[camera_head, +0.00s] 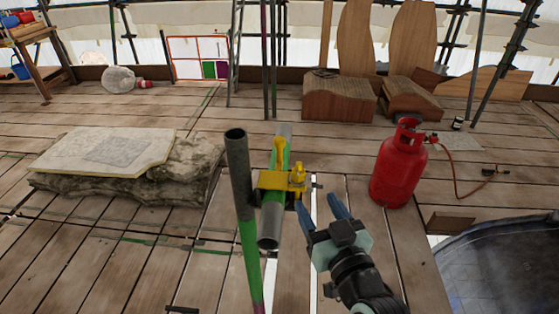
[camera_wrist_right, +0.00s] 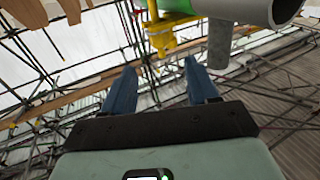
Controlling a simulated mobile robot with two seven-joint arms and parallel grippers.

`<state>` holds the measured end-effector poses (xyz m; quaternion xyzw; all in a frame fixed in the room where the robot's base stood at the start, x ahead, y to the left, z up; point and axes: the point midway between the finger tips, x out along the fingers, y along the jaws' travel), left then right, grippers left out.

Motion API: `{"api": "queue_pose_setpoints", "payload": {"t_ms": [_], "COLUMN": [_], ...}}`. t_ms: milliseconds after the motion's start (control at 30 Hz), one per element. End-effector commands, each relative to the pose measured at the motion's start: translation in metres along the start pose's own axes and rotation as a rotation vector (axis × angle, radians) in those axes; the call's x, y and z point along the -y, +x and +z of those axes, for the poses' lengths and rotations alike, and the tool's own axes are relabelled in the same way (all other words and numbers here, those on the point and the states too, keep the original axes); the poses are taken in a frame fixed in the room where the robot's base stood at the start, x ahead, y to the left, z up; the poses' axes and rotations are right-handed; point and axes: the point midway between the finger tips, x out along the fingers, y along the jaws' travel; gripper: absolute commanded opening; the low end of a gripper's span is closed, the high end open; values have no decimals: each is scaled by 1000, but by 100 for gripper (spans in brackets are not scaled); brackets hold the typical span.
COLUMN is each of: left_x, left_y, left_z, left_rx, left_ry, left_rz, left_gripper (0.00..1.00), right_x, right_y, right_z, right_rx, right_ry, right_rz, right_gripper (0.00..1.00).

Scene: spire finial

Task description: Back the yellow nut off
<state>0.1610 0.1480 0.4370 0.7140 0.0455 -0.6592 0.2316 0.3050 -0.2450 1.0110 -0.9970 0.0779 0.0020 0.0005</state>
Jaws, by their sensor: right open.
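A yellow scaffold clamp (camera_head: 268,182) joins an upright green and grey pole (camera_head: 240,175) to a second green and grey tube (camera_head: 270,225). A yellow nut-like piece (camera_head: 297,174) stands up at the clamp's right side, and another yellow part rises behind it. The clamp's yellow parts also show in the right wrist view (camera_wrist_right: 163,36), beyond the fingertips. I cannot tell the nut's exact outline there. My right gripper (camera_head: 321,205) is open and empty, just to the right of and below the clamp, apart from it. My left gripper is not in view.
A red gas cylinder (camera_head: 399,170) with a hose stands on the plank floor at right. A stone slab (camera_head: 105,150) lies at left. Wooden blocks (camera_head: 338,98) stand at the back. A dark round surface (camera_head: 505,265) fills the lower right corner.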

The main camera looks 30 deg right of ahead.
Motion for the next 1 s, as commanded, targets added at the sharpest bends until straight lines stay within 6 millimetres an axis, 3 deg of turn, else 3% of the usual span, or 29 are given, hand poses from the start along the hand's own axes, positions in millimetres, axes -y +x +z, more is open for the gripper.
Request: {"api": "queue_pose_setpoints", "payload": {"t_ms": [167,600,800,1000], "left_x": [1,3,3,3], "left_y": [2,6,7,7], "left_z": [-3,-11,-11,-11], "left_rx": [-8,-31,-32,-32], "left_ry": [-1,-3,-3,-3], "left_rz": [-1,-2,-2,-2], "left_gripper": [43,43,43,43], "right_x": [0,-1,-1,-1], "right_y": [17,106,127,133], "right_z": [-1,-1,-1,-2], "right_rx": [-2,-1,-2,-3], "right_ry": [-1,2,1,1], "right_rz": [1,2,2,2], "right_gripper": [59,59,59,59]}}
